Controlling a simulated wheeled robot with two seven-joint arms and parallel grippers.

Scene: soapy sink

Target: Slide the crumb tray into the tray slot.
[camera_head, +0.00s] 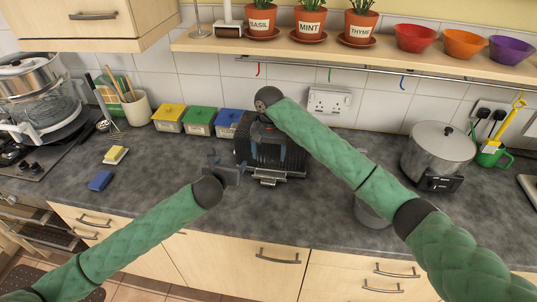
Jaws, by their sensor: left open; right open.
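The dark toaster (287,156) stands on the counter near the middle. A small pale metal piece with a handle-like front, which looks like the crumb tray (267,180), shows low at its front edge. I cannot tell how far it sits in the tray slot, which is hidden. My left gripper (222,163) is open and empty, just left of the toaster's front corner. My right gripper (262,124) is over the toaster's top left; it is open, its fingers mostly hidden by the toaster and my arm.
Yellow (169,117), green (200,121) and blue (229,122) lidded boxes stand left of the toaster. A steel pot (437,152) stands at right. A grey container (372,214) is partly behind my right arm.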

